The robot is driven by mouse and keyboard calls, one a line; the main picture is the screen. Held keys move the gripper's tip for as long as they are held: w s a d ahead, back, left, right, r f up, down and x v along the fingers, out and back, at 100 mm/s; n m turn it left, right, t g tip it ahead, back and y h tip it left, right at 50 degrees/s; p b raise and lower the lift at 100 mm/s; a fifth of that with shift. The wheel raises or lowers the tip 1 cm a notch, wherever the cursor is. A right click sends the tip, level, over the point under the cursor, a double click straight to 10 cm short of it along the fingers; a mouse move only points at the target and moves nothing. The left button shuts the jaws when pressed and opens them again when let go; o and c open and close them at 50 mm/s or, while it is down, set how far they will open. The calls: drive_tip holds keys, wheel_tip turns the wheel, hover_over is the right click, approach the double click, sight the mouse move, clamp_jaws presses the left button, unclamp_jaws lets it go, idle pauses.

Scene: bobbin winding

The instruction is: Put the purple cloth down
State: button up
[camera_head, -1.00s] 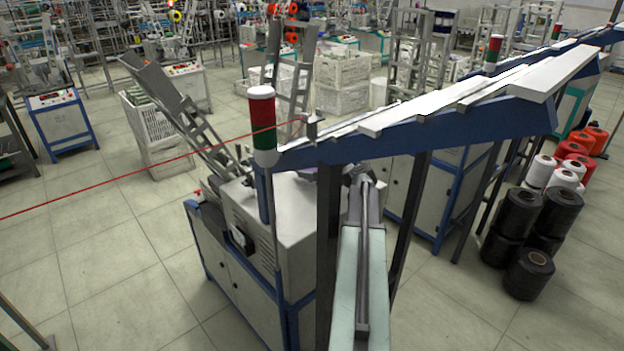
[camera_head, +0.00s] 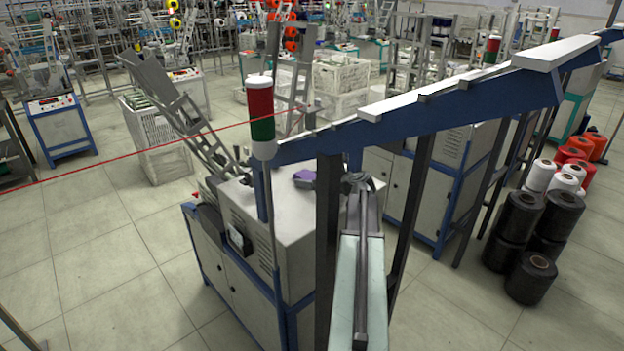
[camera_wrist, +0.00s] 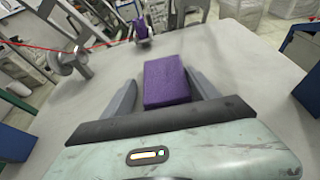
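The purple cloth (camera_wrist: 167,82) is a folded block lying on the pale grey top of the machine cabinet (camera_wrist: 240,55). In the head view the cloth (camera_head: 304,176) shows on that top, left of a dark post. In the wrist view my gripper (camera_wrist: 162,88) is open, with one grey finger on each side of the cloth. Bare surface shows between the cloth and the left finger; the right finger is very close to it. In the head view my arm (camera_head: 358,270) reaches in from the bottom, and the post partly hides the gripper.
A dark post (camera_head: 328,240) and blue beam (camera_head: 450,110) stand close to my arm. A red-green signal light (camera_head: 261,115) is to the left. A spindle with a disc (camera_wrist: 70,62) and a second purple item (camera_wrist: 142,28) are farther along the top. Black spools (camera_head: 525,240) stand at right.

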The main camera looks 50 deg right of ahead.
drive_tip(key=shift+s+d+f, duration=0.2)
drive_tip(key=shift+f, duration=0.1)
drive_tip(key=shift+d+r+p, duration=0.15)
drive_tip(key=shift+r+p, duration=0.5)
drive_tip(key=shift+p, duration=0.15)
drive_tip(key=p+v, duration=0.3)
drive_tip(key=v, duration=0.8)
drive_tip(key=shift+p, duration=0.3)
drive_tip(key=shift+s, duration=0.3)
